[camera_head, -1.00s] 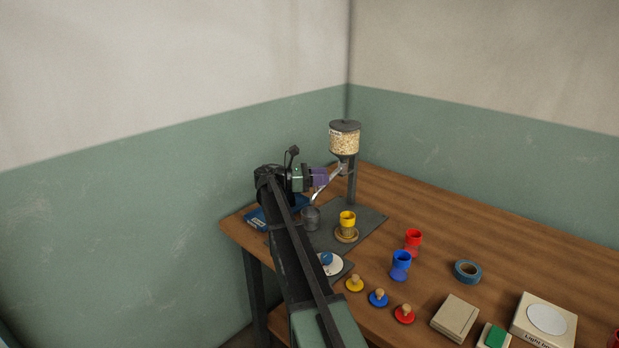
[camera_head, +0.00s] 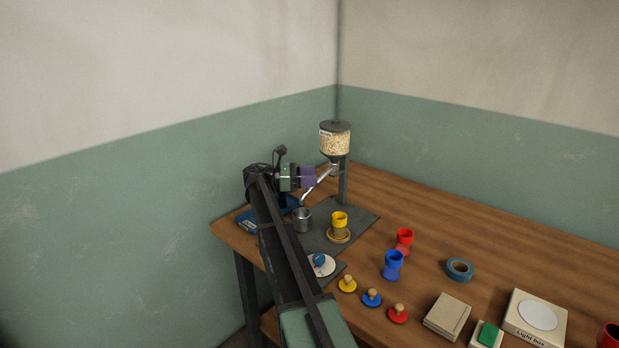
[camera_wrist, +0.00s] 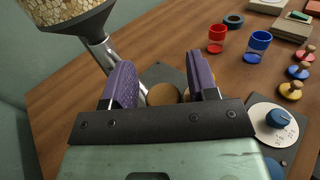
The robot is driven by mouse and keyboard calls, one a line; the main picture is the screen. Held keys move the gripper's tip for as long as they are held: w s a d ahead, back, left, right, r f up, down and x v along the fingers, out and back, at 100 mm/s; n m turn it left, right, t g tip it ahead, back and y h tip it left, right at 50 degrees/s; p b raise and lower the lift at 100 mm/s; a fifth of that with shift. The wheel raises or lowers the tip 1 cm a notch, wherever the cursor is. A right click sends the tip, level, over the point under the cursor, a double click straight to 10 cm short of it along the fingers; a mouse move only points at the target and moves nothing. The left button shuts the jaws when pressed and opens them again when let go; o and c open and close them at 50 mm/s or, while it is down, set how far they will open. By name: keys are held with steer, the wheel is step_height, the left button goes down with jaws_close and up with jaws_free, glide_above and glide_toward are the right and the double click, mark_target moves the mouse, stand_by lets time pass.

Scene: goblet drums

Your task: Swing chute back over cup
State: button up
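The chute (camera_head: 319,185) is a thin metal tube that slopes down and left from the grain hopper (camera_head: 335,142). Its lower end is near the grey metal cup (camera_head: 303,221). The yellow cup (camera_head: 340,219) stands on a round wooden base to the right of the metal cup. My gripper (camera_head: 312,177) is beside the chute, below and left of the hopper. In the wrist view its purple fingers (camera_wrist: 163,84) are apart with a clear gap. The chute (camera_wrist: 102,50) runs down behind the left finger, which hides part of it. I cannot tell if they touch.
Red (camera_head: 404,240) and blue (camera_head: 393,265) goblet drums stand to the right. Yellow, blue and red knobbed discs, a white dial (camera_head: 320,265), a tape roll (camera_head: 459,269) and a light box (camera_head: 535,318) are on the table. A blue item (camera_head: 247,221) lies left. Walls stand close behind.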

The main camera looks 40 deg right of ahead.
steer(key=v, duration=1)
steer(key=shift+w+a, duration=0.25)
steer(key=shift+a, duration=0.05)
steer(key=s+a+f+m+t+y+p, duration=0.4)
steer(key=s+a+f+m+t+y, duration=0.5)
steer(key=s+a, duration=0.45)
steer(key=s+a+r+m+t+y+p, duration=0.1)
steer(key=s+a+y+p, duration=0.4)
steer(key=s+a, duration=1.1)
steer(key=a+r+m+p, duration=0.1)
steer(key=a, duration=0.2)
steer(key=shift+a+y, duration=0.25)
steer(key=shift+y, duration=0.15)
